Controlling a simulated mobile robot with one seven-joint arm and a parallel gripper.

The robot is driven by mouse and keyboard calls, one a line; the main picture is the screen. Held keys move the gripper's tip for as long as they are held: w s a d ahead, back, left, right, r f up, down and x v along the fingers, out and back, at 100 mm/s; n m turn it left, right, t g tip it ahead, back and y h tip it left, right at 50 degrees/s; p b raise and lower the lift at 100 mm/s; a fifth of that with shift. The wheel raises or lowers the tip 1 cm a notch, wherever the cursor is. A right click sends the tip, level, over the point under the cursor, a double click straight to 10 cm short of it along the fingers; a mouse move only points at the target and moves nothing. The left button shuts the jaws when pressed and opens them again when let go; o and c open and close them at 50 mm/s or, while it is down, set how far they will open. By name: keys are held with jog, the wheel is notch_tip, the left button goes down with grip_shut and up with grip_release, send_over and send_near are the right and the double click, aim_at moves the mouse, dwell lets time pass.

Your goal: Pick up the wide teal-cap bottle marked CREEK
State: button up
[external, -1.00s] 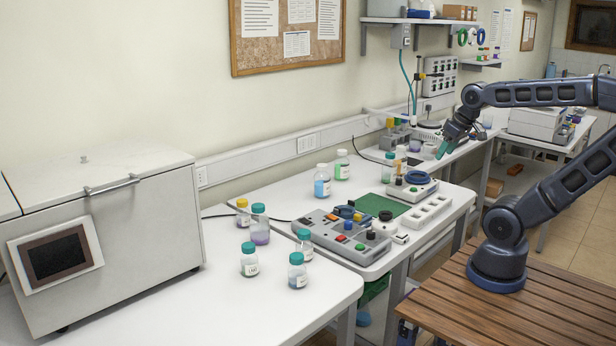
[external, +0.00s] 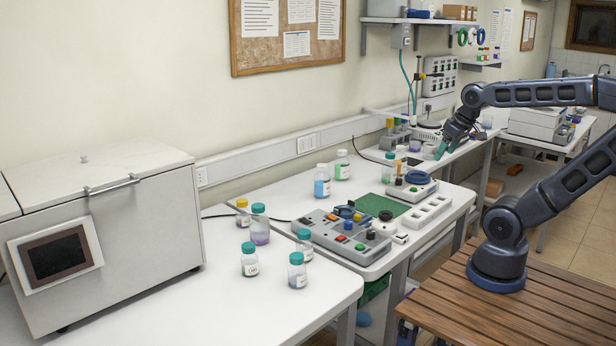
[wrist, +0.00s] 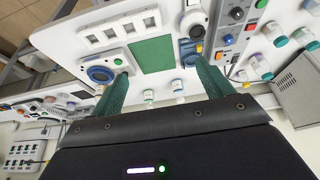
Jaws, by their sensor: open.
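Several teal-capped bottles stand on the benches: a large one with purple contents (external: 260,227), a front left one (external: 250,261), a front right one (external: 297,271), one behind it (external: 305,246), and one farther back (external: 389,167). Their labels are too small to read, so I cannot tell which is marked CREEK. My gripper (external: 440,147) is high over the far end of the middle bench, away from the near bottles. In the wrist view my gripper (wrist: 163,82) has its two green fingers spread with nothing between them. Teal caps show at the right there.
A grey button panel (external: 340,238), a green mat (external: 383,205) and a white socket strip (external: 427,213) lie on the middle bench. Two white-capped bottles (external: 322,182) stand near the wall. A large white box machine (external: 120,225) fills the left. The near bench's front is clear.

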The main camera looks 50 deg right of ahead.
jog(key=shift+o, duration=0.6)
jog(key=shift+w, duration=0.1)
jog(key=m+g+h, duration=0.1)
jog(key=m+h, duration=0.4)
jog(key=m, duration=0.6)
send_near(390, 160)
jog(key=f, duration=0.2)
jog(key=shift+d+r+x, duration=0.1)
jog(key=shift+d+x, duration=0.05)
jog(key=shift+x, duration=2.45)
jog(key=shift+d+r+x, duration=0.1)
jog(key=shift+d+x, duration=0.05)
jog(key=shift+x, duration=2.45)
jog(key=shift+w, duration=0.25)
